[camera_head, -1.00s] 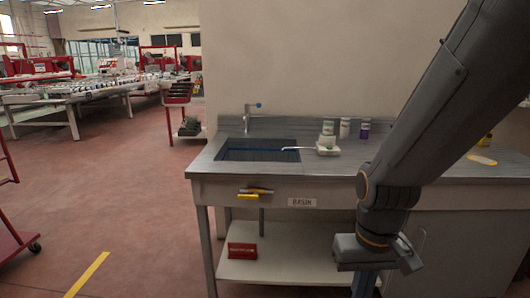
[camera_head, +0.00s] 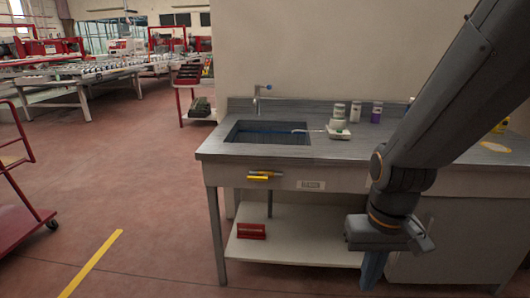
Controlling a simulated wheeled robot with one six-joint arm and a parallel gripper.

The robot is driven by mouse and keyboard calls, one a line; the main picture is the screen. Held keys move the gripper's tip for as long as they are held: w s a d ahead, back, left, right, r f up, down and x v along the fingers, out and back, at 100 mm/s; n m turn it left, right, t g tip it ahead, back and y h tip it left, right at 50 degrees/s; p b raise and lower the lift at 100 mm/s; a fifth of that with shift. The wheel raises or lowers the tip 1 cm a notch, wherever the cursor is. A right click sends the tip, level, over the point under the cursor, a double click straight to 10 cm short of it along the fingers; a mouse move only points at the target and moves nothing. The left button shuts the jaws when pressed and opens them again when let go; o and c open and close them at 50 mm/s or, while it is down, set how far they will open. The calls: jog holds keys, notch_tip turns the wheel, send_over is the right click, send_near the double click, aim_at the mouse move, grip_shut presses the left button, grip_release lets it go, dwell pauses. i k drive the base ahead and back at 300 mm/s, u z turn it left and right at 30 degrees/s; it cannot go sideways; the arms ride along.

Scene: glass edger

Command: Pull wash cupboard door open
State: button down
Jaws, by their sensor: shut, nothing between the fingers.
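The wash cupboard is the grey-beige front (camera_head: 460,247) under the right part of the metal counter, in the head view. Its door looks closed, though my arm covers its upper left part and I cannot make out the handle clearly. My arm comes down from the upper right. My gripper (camera_head: 374,270) points down at the left edge of the cupboard, shut and empty. I cannot tell whether it touches the cupboard.
The counter (camera_head: 330,150) holds a sink (camera_head: 268,133) with a tap, and several small containers. A low shelf (camera_head: 300,246) under it bears a red box (camera_head: 251,231). A red trolley (camera_head: 25,220) stands left. The floor (camera_head: 150,220) between is clear.

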aim_at(476, 241)
jog(key=z, duration=1.35)
jog(key=k, duration=0.55)
jog(key=z, duration=0.6)
jog(key=i, duration=1.2)
jog(key=u, duration=0.7)
